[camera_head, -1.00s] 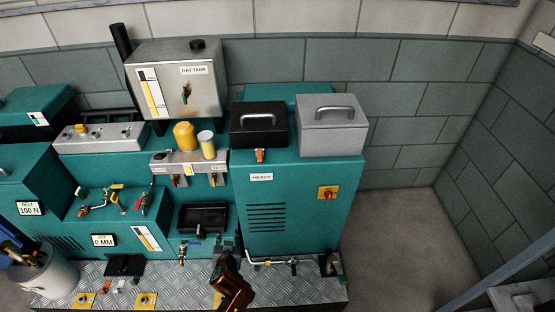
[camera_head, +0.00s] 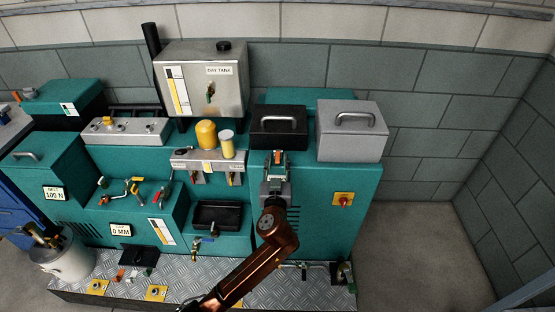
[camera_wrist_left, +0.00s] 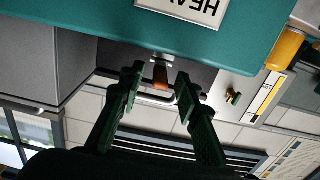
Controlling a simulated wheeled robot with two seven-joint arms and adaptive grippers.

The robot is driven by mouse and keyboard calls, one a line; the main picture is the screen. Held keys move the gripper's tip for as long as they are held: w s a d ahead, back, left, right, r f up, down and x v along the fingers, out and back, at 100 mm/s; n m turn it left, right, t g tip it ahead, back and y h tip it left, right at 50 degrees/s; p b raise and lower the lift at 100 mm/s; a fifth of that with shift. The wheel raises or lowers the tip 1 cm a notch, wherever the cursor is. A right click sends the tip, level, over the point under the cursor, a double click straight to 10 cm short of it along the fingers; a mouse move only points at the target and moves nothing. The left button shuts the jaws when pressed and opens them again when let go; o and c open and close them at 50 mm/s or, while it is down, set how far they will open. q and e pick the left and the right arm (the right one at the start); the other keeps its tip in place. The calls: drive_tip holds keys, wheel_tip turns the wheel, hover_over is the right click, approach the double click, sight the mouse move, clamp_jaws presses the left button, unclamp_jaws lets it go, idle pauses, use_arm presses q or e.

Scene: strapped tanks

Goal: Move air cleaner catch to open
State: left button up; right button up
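The black box with a handle on top (camera_head: 277,122) sits on the teal cabinet, and I take it as the air cleaner. Its small orange catch (camera_wrist_left: 161,75) shows in the left wrist view, where the picture is upside down. My left gripper (camera_head: 276,160) is in front of the black box's lower front and covers the catch in the head view. In the left wrist view its two fingers (camera_wrist_left: 157,82) are apart, with the catch showing between them. I cannot tell whether they touch it. My right gripper is in neither view.
A grey box with a handle (camera_head: 352,133) stands right beside the black one. A yellow plate with a red switch (camera_head: 343,199) is on the cabinet front. The day tank (camera_head: 202,80), yellow filter (camera_head: 206,134) and black tray (camera_head: 217,216) are to the left.

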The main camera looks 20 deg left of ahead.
use_arm(q)
drive_tip(key=shift+w+a, duration=0.15)
drive_tip(key=shift+w, duration=0.45)
clamp_jaws()
